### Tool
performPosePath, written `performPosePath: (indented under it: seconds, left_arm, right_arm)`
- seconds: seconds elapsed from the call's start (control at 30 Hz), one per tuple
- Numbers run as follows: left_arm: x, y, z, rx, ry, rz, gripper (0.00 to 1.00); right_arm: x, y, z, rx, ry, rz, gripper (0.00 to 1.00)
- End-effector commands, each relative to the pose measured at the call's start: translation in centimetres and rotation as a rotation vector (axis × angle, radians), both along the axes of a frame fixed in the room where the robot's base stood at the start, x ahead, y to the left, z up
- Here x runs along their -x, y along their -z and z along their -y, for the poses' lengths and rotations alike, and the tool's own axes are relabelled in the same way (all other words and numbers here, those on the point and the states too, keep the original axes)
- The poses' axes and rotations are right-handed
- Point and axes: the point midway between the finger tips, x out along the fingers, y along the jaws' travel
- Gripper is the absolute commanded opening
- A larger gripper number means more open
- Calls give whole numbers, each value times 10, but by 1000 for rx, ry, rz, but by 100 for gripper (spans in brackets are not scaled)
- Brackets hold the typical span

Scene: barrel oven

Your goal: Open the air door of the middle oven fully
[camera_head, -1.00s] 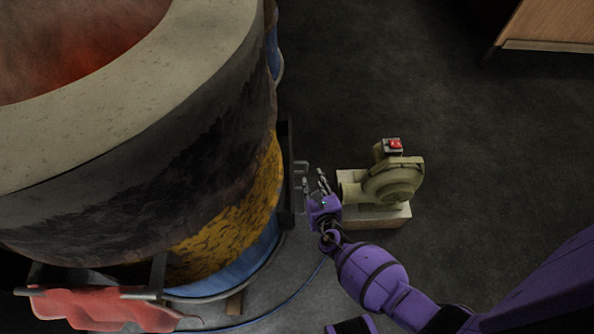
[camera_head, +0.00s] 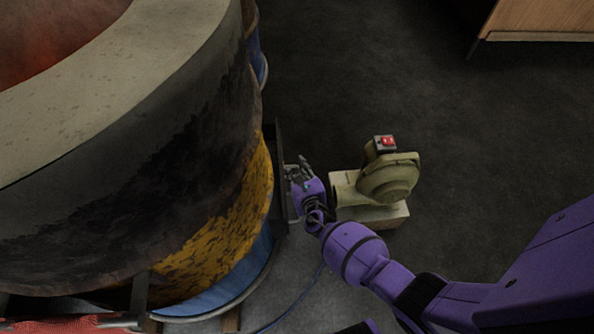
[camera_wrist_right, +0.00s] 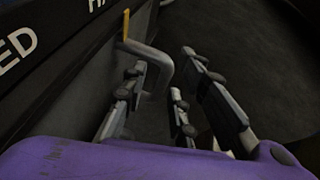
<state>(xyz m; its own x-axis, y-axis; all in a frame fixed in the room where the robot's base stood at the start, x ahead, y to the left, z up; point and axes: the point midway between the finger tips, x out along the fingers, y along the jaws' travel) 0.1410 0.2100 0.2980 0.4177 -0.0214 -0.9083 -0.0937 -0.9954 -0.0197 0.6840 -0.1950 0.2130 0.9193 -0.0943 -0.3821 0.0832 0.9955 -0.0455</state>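The barrel oven (camera_head: 190,150) fills the left of the head view, with a glowing interior and a blackened, yellow and blue wall. A dark upright plate with a small grey handle (camera_head: 292,206) is on its right side; I take this as the air door (camera_head: 279,150). My right gripper (camera_head: 300,169) is at the handle, its fingers beside the plate. In the right wrist view, the bent grey handle (camera_wrist_right: 158,62) stands just beyond and between the spread fingers (camera_wrist_right: 172,98). The gripper is open; whether a finger touches the handle is unclear. My left gripper is not in view.
A green blower (camera_head: 388,179) with a red switch stands on a pale block (camera_head: 372,214) just right of my gripper. A wooden cabinet (camera_head: 540,18) is at top right. The dark floor between is clear.

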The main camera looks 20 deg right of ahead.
Motion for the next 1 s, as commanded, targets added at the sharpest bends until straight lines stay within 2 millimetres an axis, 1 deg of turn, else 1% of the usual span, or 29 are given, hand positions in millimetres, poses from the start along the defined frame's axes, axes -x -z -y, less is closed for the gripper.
performPosePath:
  seconds: [0.03, 0.17, 0.2, 0.5, 0.57, 0.67, 0.8, 0.9, 1.0]
  left_arm:
    - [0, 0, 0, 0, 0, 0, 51]
    - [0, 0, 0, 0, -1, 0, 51]
    - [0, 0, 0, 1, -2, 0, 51]
    - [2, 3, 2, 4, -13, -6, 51]
    - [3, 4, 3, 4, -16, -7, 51]
    - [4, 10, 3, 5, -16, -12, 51]
    - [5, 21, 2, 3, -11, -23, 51]
    - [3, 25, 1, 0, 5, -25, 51]
    - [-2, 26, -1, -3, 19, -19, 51]
  right_arm:
    - [0, 0, 0, 0, 0, 0, 19]
    - [0, 0, 0, 0, 0, 0, 2]
    - [0, 0, 0, 0, 0, 0, 0]
    - [0, 0, -1, -2, 0, 0, 0]
    - [-2, 0, 0, -2, 0, 0, 0]
    - [-18, 1, 3, -2, -1, 2, 0]
    - [-50, 3, 12, -2, -2, 1, 0]
    - [-70, 3, 18, -3, -2, 0, 0]
    - [-81, 3, 21, -4, -3, -2, 0]
